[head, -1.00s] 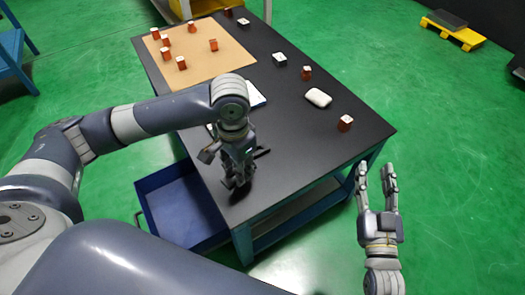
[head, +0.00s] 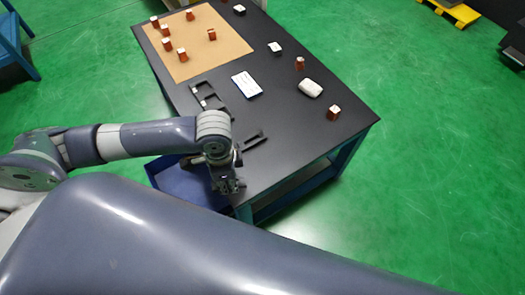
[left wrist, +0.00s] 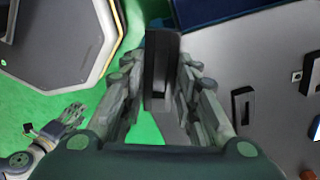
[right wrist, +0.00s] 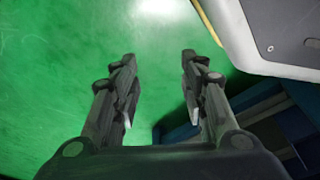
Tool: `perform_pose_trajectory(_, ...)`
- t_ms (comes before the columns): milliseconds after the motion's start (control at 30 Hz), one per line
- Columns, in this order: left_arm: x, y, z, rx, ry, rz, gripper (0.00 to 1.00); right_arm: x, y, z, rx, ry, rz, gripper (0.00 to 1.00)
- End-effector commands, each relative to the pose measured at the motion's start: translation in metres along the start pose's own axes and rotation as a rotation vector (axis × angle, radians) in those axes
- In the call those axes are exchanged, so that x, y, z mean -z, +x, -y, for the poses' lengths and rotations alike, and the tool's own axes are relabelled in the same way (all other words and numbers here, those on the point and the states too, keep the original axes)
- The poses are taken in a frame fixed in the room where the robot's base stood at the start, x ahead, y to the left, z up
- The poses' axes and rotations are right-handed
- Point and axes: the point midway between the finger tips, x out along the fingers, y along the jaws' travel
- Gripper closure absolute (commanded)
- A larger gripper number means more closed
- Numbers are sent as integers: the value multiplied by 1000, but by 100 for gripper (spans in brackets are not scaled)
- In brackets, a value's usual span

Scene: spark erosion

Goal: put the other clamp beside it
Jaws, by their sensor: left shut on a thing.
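My left gripper (head: 228,186) is at the table's near left edge, by the open blue drawer. In the left wrist view (left wrist: 160,95) its fingers are shut on a dark slotted clamp (left wrist: 162,50). A similar dark slotted piece (head: 252,140), perhaps the other clamp, lies on the black tabletop just beyond the gripper. A dark slotted piece also shows right of the fingers in the left wrist view (left wrist: 242,105). My right gripper (right wrist: 160,90) is open and empty, over green floor in its wrist view. It is outside the head view.
The black table (head: 290,140) carries a dark frame-like holder (head: 198,97), a white-and-blue card (head: 246,85), a white rounded block (head: 310,88) and a tan mat (head: 215,60) with several orange blocks. The blue drawer (head: 172,178) stands open at the left. The table's near right is clear.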

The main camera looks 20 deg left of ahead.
Motion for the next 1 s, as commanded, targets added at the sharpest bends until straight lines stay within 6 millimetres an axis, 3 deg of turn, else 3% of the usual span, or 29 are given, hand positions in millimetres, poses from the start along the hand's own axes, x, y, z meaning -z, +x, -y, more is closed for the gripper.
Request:
perform_pose_trajectory(300, 75, 9, 47, 3, -2, -6, 100, 35, -31, -2, -3, 5, -34, 60)
perform_pose_trajectory(500, 109, 12, 69, 1, -2, -4, 100, 51, -56, -4, -5, 8, -48, 60)
perform_pose_trajectory(733, 121, 15, 76, 0, -1, -2, 100, 57, -69, -4, -6, 9, -53, 60)
perform_pose_trajectory(1000, 120, 42, 76, 1, -2, -1, 100, 70, -96, -6, -9, 12, -72, 60)
